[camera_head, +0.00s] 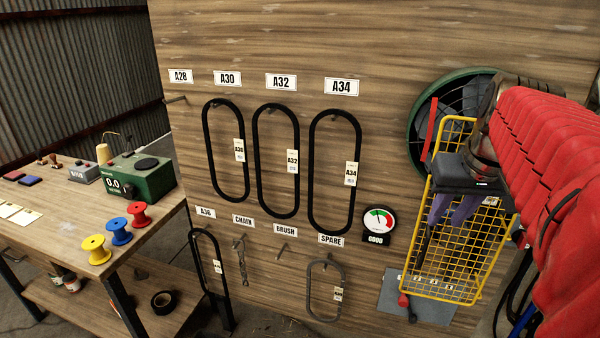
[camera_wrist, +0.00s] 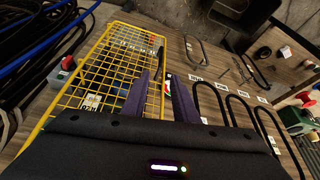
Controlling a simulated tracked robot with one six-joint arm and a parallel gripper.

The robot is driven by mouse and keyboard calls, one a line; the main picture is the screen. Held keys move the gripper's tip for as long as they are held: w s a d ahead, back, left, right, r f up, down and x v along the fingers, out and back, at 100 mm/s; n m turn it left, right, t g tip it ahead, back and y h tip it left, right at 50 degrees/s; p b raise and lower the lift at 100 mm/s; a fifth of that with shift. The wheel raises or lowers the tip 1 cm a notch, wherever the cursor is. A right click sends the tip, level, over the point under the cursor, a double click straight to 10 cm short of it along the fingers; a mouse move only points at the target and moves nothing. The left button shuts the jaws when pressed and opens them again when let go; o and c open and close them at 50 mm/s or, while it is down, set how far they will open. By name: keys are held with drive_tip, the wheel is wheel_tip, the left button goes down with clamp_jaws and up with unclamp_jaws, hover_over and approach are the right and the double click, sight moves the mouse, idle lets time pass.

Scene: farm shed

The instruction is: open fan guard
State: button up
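The yellow wire-mesh fan guard (camera_head: 462,285) is at the right in the head view, its upper end in front of the round green fan housing (camera_head: 414,125). The housing's left part shows uncovered; how far the guard stands off the wall is hard to tell. The guard also fills the left of the wrist view (camera_wrist: 88,70). A dark upright bar (camera_head: 424,243) runs along its left edge; it shows in the wrist view too (camera_wrist: 159,56). My gripper (camera_head: 445,215) has two purple fingers, apart and empty, in front of the guard. In the wrist view (camera_wrist: 161,82) they point toward the bar. Contact is unclear.
A round gauge (camera_head: 378,220) is left of the guard. Black belts (camera_head: 331,172) hang on the wooden wall. A grey plate with a red knob (camera_head: 404,299) is below. A workbench (camera_head: 150,235) stands at the left.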

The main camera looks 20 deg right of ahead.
sight(428, 242)
idle(0.3)
drive_tip(key=x, duration=1.4)
drive_tip(key=shift+s, duration=0.1)
drive_tip(key=shift+c, duration=0.4)
drive_tip(key=shift+r, duration=0.1)
clamp_jaws()
idle(0.7)
